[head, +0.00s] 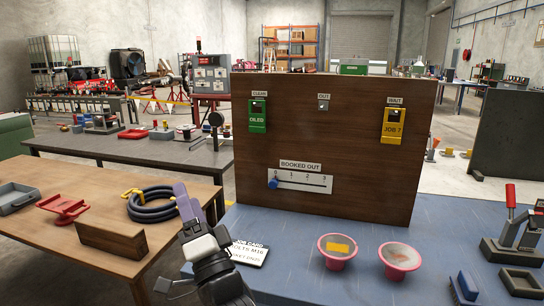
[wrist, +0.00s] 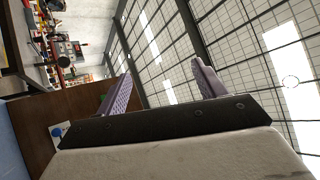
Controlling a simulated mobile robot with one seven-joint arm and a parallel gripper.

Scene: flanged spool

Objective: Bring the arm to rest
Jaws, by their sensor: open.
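My gripper (head: 187,202) is raised over the left edge of the blue bench, pointing up, in the lower middle of the head view. Its two purple fingers stand apart with nothing between them. In the wrist view the gripper (wrist: 162,72) points towards the ceiling, and its fingers are clearly spread. It holds nothing and appears clear of the wooden board (head: 330,130) behind it.
The blue bench (head: 300,225) carries two pink bowls (head: 338,252) (head: 400,262), a white job card (head: 250,253) beside my arm, and a red-handled clamp (head: 515,235) at right.

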